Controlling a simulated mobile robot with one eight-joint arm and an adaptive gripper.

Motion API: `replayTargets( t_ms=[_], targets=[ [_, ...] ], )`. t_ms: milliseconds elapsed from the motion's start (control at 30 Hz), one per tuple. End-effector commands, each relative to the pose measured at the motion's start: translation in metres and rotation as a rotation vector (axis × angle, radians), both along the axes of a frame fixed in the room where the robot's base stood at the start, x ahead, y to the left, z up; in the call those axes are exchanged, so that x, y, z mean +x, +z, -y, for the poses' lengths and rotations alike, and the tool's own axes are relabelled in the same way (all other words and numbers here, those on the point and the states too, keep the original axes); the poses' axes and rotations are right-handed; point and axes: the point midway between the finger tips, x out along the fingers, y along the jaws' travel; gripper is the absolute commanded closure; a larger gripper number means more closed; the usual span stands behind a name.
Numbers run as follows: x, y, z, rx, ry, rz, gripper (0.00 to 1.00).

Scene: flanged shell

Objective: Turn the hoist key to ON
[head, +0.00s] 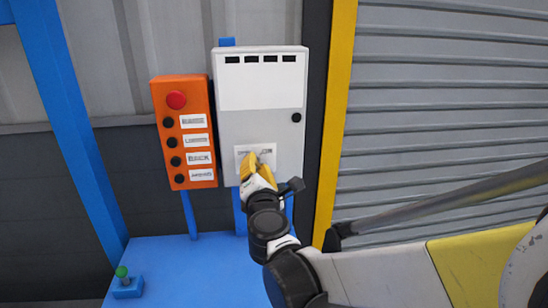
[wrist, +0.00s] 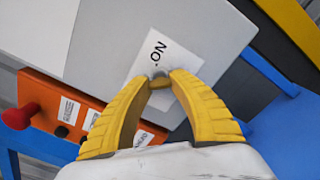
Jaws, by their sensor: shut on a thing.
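The hoist key (wrist: 160,79) is a small grey-brown piece on the lower front of a light grey cabinet (head: 285,160). A white label (head: 243,150) lies around it, and in the wrist view this label (wrist: 168,52) shows the word ON beside a dot, turned on its side. My gripper (wrist: 161,84) is shut on the key, with its yellow fingertips on either side of it. In the head view my gripper (head: 252,163) reaches the label from below and mostly hides the key. Which way the key points is hard to tell.
An orange button box (head: 184,110) with a red mushroom button (head: 176,100) stands close to the cabinet's left. A yellow post (head: 338,110) and a grey shutter (head: 440,90) are on the right. A blue surface (head: 190,270) with a small green-topped switch (head: 124,280) lies below.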

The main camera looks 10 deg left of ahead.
Motion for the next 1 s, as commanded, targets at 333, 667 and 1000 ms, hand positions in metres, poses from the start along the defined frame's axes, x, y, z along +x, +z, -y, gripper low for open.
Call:
replayTargets(
  t_ms=[333,667,1000],
  targets=[
    [-0.0009,-0.0001,-0.0010,0.257,0.002,-0.067,1.00],
    [-0.0010,0.0002,-0.0013,0.562,0.003,-0.147,1.00],
    [-0.0008,0.0008,-0.0015,0.874,0.003,-0.228,1.00]
  ],
)
